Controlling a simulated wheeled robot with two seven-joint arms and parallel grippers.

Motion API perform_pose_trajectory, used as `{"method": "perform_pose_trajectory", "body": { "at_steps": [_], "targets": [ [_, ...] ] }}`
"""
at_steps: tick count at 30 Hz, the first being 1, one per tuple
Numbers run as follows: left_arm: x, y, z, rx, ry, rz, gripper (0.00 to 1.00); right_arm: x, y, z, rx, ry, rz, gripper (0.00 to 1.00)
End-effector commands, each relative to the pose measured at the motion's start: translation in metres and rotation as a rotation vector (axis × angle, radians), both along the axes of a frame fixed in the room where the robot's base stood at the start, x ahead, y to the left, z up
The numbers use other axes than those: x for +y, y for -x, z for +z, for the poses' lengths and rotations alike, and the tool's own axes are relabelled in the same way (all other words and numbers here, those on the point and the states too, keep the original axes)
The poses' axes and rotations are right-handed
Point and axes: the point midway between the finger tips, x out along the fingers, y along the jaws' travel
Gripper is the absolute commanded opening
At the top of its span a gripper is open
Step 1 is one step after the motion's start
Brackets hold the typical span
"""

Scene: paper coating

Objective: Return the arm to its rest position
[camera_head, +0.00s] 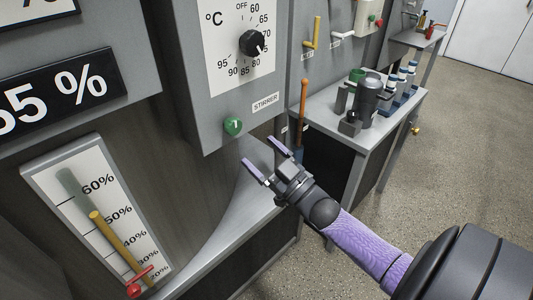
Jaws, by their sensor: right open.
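My right arm comes in from the lower right, with a purple sleeve section. Its gripper (267,159) is open and empty, its two purple-tipped fingers apart. It hangs in front of the grey control box, below the green stirrer button (233,126) and the "STIRRER" label, apart from both. The temperature dial (253,43) with its black knob is above it on the box. My left gripper is not in view.
A percentage gauge (104,215) with a yellow bar and red handle (139,281) is at lower left. A grey bench (316,112) with a dark machine (367,98) stands behind the gripper. An orange-handled tool (303,100) stands near the box. Speckled floor (465,150) is clear at right.

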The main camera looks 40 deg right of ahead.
Motion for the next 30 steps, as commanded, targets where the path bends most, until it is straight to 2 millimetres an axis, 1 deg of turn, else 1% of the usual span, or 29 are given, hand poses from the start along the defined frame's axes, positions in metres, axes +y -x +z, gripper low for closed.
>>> {"method": "perform_pose_trajectory", "body": {
  "at_steps": [1, 4, 16, 17, 19, 20, 22, 23, 24, 25, 26, 27, 29, 30],
  "targets": [
    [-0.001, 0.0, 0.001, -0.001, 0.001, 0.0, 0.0, -0.001, 0.007, -0.003, 0.002, -0.001, 0.0, 0.93],
    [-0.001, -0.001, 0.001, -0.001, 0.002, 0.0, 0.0, -0.002, 0.014, -0.006, 0.0, 0.0, 0.0, 0.93],
    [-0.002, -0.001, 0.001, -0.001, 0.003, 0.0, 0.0, -0.002, 0.015, -0.006, 0.0, 0.0, 0.0, 0.93],
    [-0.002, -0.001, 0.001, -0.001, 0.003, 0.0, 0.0, -0.003, 0.015, -0.008, 0.005, -0.001, -0.002, 0.93],
    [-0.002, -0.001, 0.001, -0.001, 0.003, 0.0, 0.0, -0.004, 0.015, -0.026, 0.061, -0.008, -0.022, 0.93],
    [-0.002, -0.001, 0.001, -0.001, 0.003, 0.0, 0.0, -0.005, 0.016, -0.042, 0.111, -0.013, -0.041, 0.93],
    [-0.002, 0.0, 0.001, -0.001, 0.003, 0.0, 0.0, -0.006, 0.024, -0.098, 0.289, -0.025, -0.098, 0.93],
    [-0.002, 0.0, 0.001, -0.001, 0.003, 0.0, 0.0, -0.006, 0.032, -0.127, 0.384, -0.028, -0.124, 0.93],
    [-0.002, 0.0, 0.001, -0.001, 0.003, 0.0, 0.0, -0.002, 0.046, -0.169, 0.521, -0.028, -0.155, 0.93],
    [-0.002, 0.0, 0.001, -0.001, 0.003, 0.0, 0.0, 0.002, 0.06, -0.199, 0.624, -0.029, -0.175, 0.93],
    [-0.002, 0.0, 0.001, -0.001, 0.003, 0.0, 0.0, 0.007, 0.075, -0.228, 0.726, -0.026, -0.191, 0.93],
    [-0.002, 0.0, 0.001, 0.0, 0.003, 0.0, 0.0, 0.015, 0.099, -0.263, 0.861, -0.02, -0.206, 0.93],
    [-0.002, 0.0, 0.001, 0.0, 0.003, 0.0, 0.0, 0.03, 0.14, -0.31, 1.059, -0.002, -0.218, 0.93],
    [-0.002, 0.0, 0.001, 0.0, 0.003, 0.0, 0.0, 0.042, 0.172, -0.338, 1.191, 0.011, -0.219, 0.93]
  ]
}}
